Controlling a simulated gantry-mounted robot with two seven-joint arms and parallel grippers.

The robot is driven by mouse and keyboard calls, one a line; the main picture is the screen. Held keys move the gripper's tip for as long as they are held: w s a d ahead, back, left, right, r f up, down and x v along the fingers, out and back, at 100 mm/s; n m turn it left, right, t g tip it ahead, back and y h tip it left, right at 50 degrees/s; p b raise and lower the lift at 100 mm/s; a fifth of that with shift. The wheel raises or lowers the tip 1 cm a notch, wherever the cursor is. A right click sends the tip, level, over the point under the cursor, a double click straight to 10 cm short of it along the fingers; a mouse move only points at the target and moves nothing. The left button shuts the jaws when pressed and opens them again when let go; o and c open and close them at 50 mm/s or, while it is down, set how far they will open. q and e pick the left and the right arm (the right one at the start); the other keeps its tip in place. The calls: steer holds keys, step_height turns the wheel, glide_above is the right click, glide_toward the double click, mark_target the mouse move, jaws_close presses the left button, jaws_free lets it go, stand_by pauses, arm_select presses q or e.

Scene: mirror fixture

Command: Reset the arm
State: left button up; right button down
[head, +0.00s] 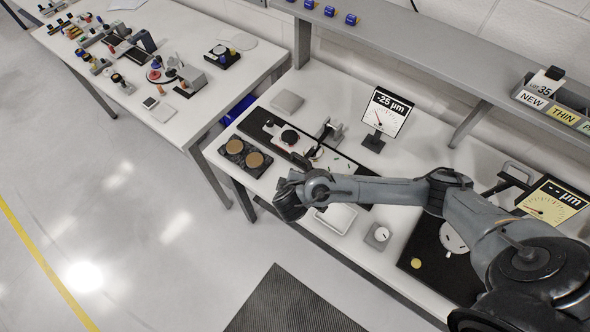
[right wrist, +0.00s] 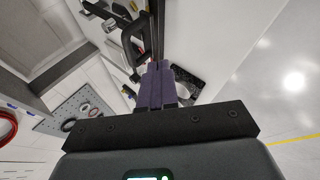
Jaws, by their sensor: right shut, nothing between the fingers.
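My right arm (head: 385,190) comes in from the lower right of the head view and reaches left across the front of the workbench. Its wrist end hangs near the bench's front edge, and the fingers cannot be made out there. In the right wrist view my right gripper (right wrist: 160,68) shows its purple fingers together, with nothing held. My left gripper and left arm are not in view.
The workbench (head: 230,160) carries a black tray with two tan discs (head: 244,153), a "-25 µm" display (head: 388,112), a small dial block (head: 378,236) and a yellow display (head: 553,201). A shelf (head: 440,62) runs behind. The floor in front is open, with a dark mat (head: 290,303).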

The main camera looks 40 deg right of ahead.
steer(key=s+a+m+g+y+p, duration=0.15)
steer(key=s+a+p, duration=0.35)
steer(key=s, duration=0.5)
steer(key=s+a+m+g+y+p, duration=0.1)
steer(key=s+a+g+y+p, duration=0.2)
steer(key=s+a, duration=0.55)
steer(key=d+r+m+t+y+p, duration=0.1)
steer(key=d+r, duration=0.3)
steer(key=r, duration=0.3)
steer(key=s+d+r+m+y+p, duration=0.1)
steer(key=d+r, duration=0.3)
steer(key=r, duration=0.4)
steer(key=shift+s+d+r+t+p, duration=0.15)
steer(key=shift+s+d+t+p, duration=0.1)
steer(key=shift+d+t+p, duration=0.15)
